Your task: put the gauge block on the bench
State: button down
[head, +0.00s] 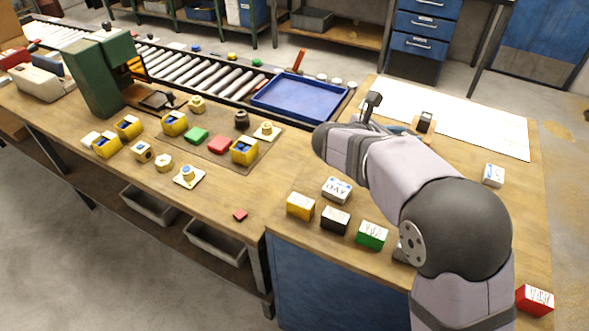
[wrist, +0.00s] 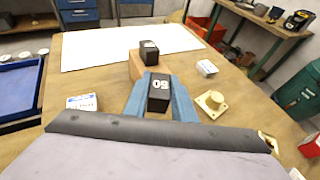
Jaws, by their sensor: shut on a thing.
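My gripper (wrist: 160,90) shows in the wrist view with its two blue fingers shut on a black block marked 50 (wrist: 159,93), the gauge block.
A white sheet (head: 480,122) covers the back of the bench. Yellow (head: 300,206), black (head: 335,220) and green (head: 372,236) blocks stand near the front edge. White boxes (head: 337,189) (head: 493,174) and a brass flanged part (wrist: 211,103) flank my gripper. A blue tray (head: 300,98) is left.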

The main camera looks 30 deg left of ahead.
jog(key=s+a+r+n+t+y+b, duration=0.1)
jog(key=s+a+n+y+b, duration=0.25)
jog(key=a, duration=0.85)
jog(key=s+a+n+y, duration=0.3)
jog(key=a+n+y, duration=0.25)
jog(key=a, duration=0.65)
jog(key=s+a+r+n+g+y+b, duration=0.35)
jog(key=s+a+n+y, duration=0.3)
jog(key=s+a, duration=0.75)
send_over(229, 190)
notch_tip(229, 190, down, 12)
jog(key=shift+m+y, duration=0.35)
jog(key=shift+f+b, duration=1.2)
jog(key=shift+f, duration=3.75)
jog(key=shift+f, duration=0.15)
jog(key=c, duration=1.7)
grip_release()
jog(key=shift+f, duration=0.1)
jog(key=shift+o, duration=1.1)
